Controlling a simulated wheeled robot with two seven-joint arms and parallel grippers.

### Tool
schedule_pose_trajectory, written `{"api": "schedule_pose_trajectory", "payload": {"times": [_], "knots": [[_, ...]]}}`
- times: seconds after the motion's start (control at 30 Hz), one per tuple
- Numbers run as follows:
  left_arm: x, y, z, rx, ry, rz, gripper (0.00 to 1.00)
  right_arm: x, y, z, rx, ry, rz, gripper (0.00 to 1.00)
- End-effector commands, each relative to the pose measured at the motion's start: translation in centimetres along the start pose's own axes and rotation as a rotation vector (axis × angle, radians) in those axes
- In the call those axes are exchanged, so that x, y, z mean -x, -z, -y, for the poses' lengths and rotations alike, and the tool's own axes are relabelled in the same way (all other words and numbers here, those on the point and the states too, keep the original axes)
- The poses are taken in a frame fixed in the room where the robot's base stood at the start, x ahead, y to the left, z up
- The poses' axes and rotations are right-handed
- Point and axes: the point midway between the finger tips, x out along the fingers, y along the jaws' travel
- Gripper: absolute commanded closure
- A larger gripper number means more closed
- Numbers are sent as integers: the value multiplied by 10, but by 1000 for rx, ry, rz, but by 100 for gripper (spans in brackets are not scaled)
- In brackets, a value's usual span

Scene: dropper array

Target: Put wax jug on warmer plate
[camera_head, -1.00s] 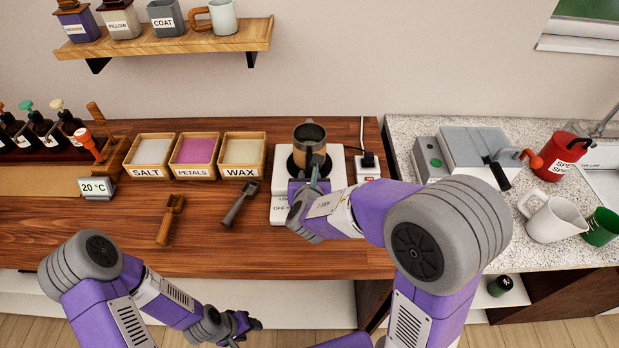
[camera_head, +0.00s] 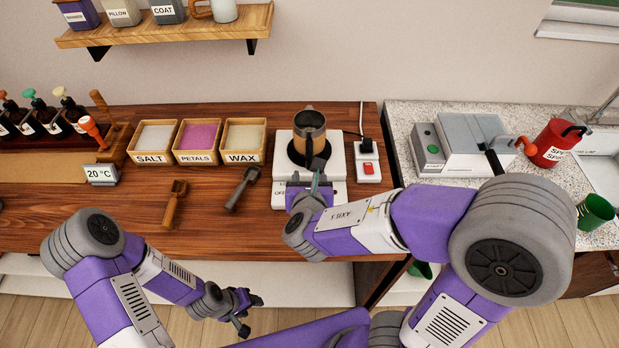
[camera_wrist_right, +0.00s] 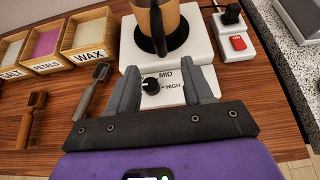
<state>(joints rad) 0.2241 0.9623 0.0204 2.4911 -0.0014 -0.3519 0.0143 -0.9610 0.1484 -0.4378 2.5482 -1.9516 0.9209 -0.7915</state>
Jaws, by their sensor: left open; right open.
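The wax jug (camera_head: 310,130), tan with a dark rim and dark handle, stands upright on the black round plate (camera_head: 297,158) of the white warmer (camera_head: 337,166). In the right wrist view the jug (camera_wrist_right: 172,22) shows at the top, cut off by the frame, on the black plate (camera_wrist_right: 145,43). My right gripper (camera_head: 310,182) is open and empty, in front of the jug and apart from it. In its wrist view the two fingers (camera_wrist_right: 163,80) lie either side of the warmer's dial (camera_wrist_right: 152,84). My left gripper (camera_head: 243,308) is open and empty, low in front of the counter.
Boxes of salt (camera_head: 153,141), petals (camera_head: 198,141) and wax (camera_head: 243,140) stand left of the warmer. Two scoops lie before them (camera_head: 243,188) (camera_head: 174,204). A power strip with a red switch (camera_head: 368,168) sits right of the warmer. A red can (camera_head: 556,142) stands further right.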

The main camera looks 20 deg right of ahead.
Motion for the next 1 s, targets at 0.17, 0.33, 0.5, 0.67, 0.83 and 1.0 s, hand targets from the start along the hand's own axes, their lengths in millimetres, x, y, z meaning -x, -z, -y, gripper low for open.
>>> {"api": "schedule_pose_trajectory", "payload": {"times": [0.17, 0.33, 0.5, 0.67, 0.83, 1.0], "knots": [[-17, 0, 7, 1, 1, 2, 50, 13, 3, 0, -6, -2, 4, 49], [-20, 0, 8, 1, 1, 2, 50, 21, 3, 0, -2, -1, 0, 49], [-19, 0, 8, 1, 1, 1, 50, 22, 3, 0, -1, 0, -2, 49], [-19, 0, 8, 1, 1, 1, 50, 22, 3, 0, -1, 0, -2, 49], [-19, 0, 7, 1, 1, 1, 50, 22, 3, 0, -1, 0, -2, 49], [-19, 0, 8, 1, 1, 1, 50, 22, 3, 0, -1, 0, -2, 49]]}}
